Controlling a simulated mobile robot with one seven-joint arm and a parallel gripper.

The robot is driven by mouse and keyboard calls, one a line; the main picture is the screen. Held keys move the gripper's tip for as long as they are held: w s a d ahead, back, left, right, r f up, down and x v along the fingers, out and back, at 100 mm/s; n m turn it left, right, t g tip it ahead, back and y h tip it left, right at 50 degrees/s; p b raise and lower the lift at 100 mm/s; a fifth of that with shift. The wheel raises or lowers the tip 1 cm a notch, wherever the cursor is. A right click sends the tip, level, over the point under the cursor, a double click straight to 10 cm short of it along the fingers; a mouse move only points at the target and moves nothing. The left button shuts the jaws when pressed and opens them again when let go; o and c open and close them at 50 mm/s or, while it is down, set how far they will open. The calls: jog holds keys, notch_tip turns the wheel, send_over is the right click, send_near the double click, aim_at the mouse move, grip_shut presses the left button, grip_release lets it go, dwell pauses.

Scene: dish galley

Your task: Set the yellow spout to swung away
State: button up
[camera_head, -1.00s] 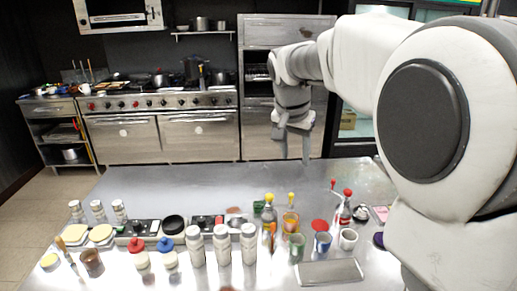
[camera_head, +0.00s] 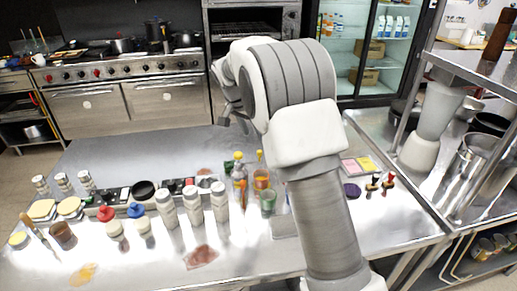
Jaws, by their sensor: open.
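Two bottles with yellow tops stand close together near the middle of the steel counter: the left yellow top (camera_head: 238,156) and the right yellow top (camera_head: 259,155). They are small, and I cannot tell which one is the yellow spout or which way it points. My gripper (camera_head: 230,120) hangs behind them, over the far part of the counter, apart from both bottles. It is open and partly hidden by my own wrist. My arm crosses the picture just right of the bottles and hides part of the counter there.
An orange cup (camera_head: 262,179) and a green cup (camera_head: 268,203) stand in front of the bottles. Several white shakers (camera_head: 192,206) stand to their left. A blender (camera_head: 430,125) is on the sink unit at right.

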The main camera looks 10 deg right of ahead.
aim_at(259, 151)
jog(key=x, duration=0.9)
jog(key=shift+w+d+f, duration=0.1)
jog(key=shift+f, duration=0.15)
grip_shut()
dwell(1.0)
